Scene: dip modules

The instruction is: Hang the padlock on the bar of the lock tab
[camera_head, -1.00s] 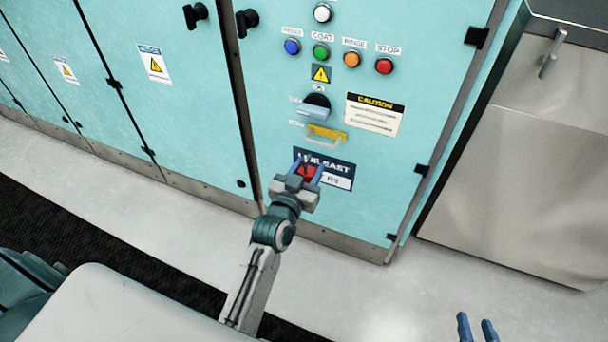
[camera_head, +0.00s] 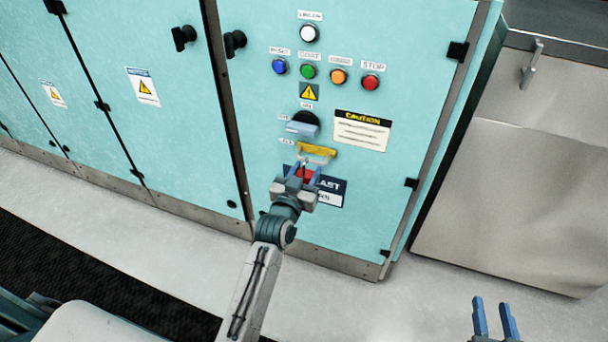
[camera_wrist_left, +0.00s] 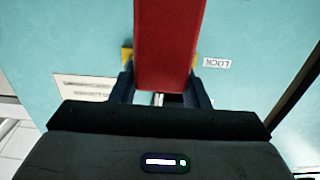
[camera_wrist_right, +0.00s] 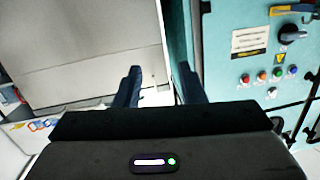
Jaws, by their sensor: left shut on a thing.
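My left gripper (camera_head: 302,175) is shut on the red padlock (camera_head: 306,174), just below and in front of the yellow lock tab (camera_head: 318,151) on the teal cabinet door. In the left wrist view the red padlock (camera_wrist_left: 167,45) fills the middle between the fingers and hides most of the lock tab. Yellow ends of the tab (camera_wrist_left: 127,54) show beside it. I cannot tell whether the shackle touches the bar. My right gripper (camera_head: 495,319) is open and empty at the lower right, away from the cabinet; its spread fingers also show in the right wrist view (camera_wrist_right: 158,88).
Above the tab sit a rotary switch (camera_head: 304,122) with a grey-blue handle and a row of coloured buttons (camera_head: 308,71). A caution label (camera_head: 361,131) is right of it. A grey metal cabinet (camera_head: 520,180) stands at the right. The floor in front is clear.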

